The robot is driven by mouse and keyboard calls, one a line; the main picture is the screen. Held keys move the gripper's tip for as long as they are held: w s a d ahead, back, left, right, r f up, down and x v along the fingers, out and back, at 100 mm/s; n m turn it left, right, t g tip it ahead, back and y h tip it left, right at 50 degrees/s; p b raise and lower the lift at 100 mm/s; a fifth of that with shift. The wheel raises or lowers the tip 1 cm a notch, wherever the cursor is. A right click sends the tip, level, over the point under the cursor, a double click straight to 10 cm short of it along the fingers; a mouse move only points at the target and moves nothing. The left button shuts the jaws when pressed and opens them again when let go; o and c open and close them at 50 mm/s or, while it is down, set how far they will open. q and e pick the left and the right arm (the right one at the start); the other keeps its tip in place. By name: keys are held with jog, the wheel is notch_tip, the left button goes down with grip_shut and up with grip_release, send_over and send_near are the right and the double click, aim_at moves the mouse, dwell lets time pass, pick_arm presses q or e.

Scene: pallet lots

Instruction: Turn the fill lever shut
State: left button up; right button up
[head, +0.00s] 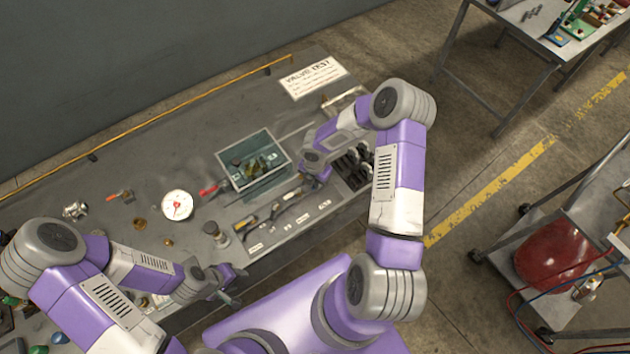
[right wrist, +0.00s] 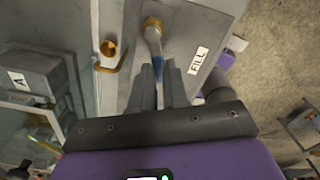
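The fill lever (right wrist: 154,40) shows in the right wrist view, with a brass pivot at its far end and a blue grip at its near end. A white FILL label (right wrist: 198,60) lies to the right of it. My right gripper (right wrist: 159,76) has its two fingers close together around the blue grip, and they look shut on it. In the head view my right gripper (head: 320,176) is low over the right part of the bench, mostly hidden by its own wrist. My left gripper (head: 236,286) is at the bench's front edge, with its fingers apart and empty.
A glass-walled box (head: 252,182) stands left of my right gripper. A white dial gauge (head: 177,205), a red-handled tool (head: 210,190) and small parts lie further left. In the right wrist view a bent brass piece (right wrist: 122,62) and a grey box marked A (right wrist: 35,75) stand left.

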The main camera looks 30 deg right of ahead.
grip_shut()
jog(key=m+b, duration=0.1)
jog(key=w+m+b, duration=0.1)
jog(key=b, duration=0.1)
jog(key=shift+a+f+m, duration=0.2)
jog(key=shift+m, duration=0.2)
jog(key=shift+w+m+b, duration=0.25)
jog(key=shift+m+b, duration=0.4)
jog(key=shift+m, duration=0.25)
jog(key=shift+w+a+r+m, duration=0.1)
jog(key=shift+r+m, duration=0.1)
jog(key=shift+m, duration=0.2)
jog(key=o, duration=0.6)
grip_release()
jog(key=shift+o, duration=0.2)
